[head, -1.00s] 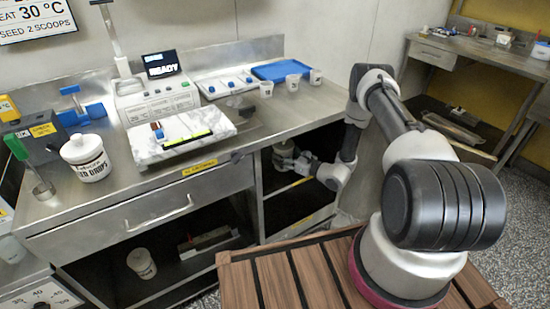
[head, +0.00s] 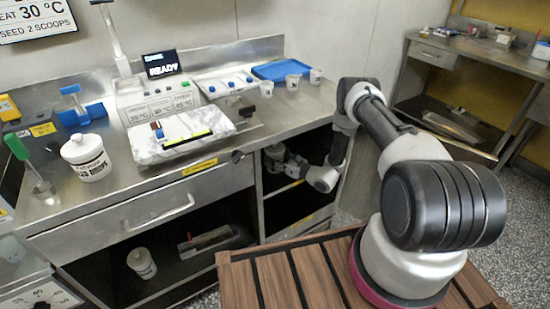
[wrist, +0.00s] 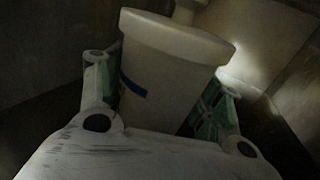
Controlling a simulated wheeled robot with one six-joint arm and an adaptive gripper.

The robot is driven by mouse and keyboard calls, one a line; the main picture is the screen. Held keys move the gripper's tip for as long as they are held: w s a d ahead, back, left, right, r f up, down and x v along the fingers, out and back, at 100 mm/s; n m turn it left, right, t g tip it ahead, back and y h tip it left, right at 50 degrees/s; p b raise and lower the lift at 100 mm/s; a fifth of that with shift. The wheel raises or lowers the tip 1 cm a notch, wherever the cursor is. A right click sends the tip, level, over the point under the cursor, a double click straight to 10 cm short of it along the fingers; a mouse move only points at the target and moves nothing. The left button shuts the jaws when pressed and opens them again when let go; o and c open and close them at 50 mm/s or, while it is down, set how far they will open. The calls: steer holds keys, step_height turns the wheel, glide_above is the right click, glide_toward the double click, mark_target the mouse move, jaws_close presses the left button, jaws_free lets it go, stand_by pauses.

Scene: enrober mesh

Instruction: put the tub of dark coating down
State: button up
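The tub of dark coating is a pale, tapered tub (wrist: 172,75) with a lid or rim and a small blue mark, filling the middle of the wrist view. In the head view the tub (head: 274,151) shows small and dim in the upper part of the open cabinet bay. My gripper (head: 289,164) reaches into that bay from the right. In the wrist view its green-padded fingers (wrist: 162,88) sit against both sides of the tub, shut on it. The tub's base is hidden, so I cannot tell whether it touches a shelf.
The steel cabinet's front post (head: 259,200) stands left of my gripper, under the counter (head: 215,170). A white lidded tub (head: 86,157) stands on the counter. Another white tub (head: 141,263) and a trowel-like tool (head: 207,240) lie in the lower left bay.

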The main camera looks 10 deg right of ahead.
steer(key=o, duration=0.4)
steer(key=shift+o, duration=0.2)
steer(key=shift+r, duration=0.15)
steer(key=v, duration=1.2)
